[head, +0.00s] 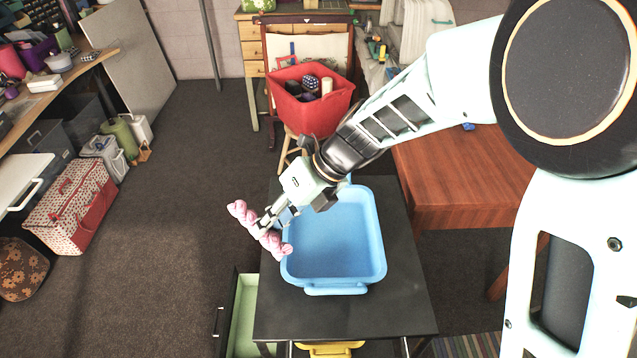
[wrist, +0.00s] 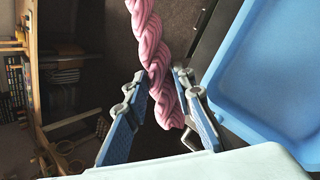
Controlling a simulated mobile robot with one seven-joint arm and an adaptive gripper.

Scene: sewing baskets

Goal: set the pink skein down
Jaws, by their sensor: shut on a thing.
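The pink skein (head: 241,212) is a twisted length of yarn. My gripper (head: 268,222) is shut on it near its middle and holds it at the left side of the blue tray (head: 335,288), with its lower right end close to the tray's left rim. I cannot tell whether that end touches the rim. In the wrist view the skein (wrist: 153,45) runs between the two blue finger pads of my gripper (wrist: 160,110), and the tray (wrist: 262,60) lies to the right. The tray looks empty.
The tray stands on a black table (head: 400,310). An open green drawer (head: 245,315) is below the table's left side. A red basket (head: 315,115) with sewing things stands behind, and a wooden table (head: 460,175) is at the right. Open floor lies to the left.

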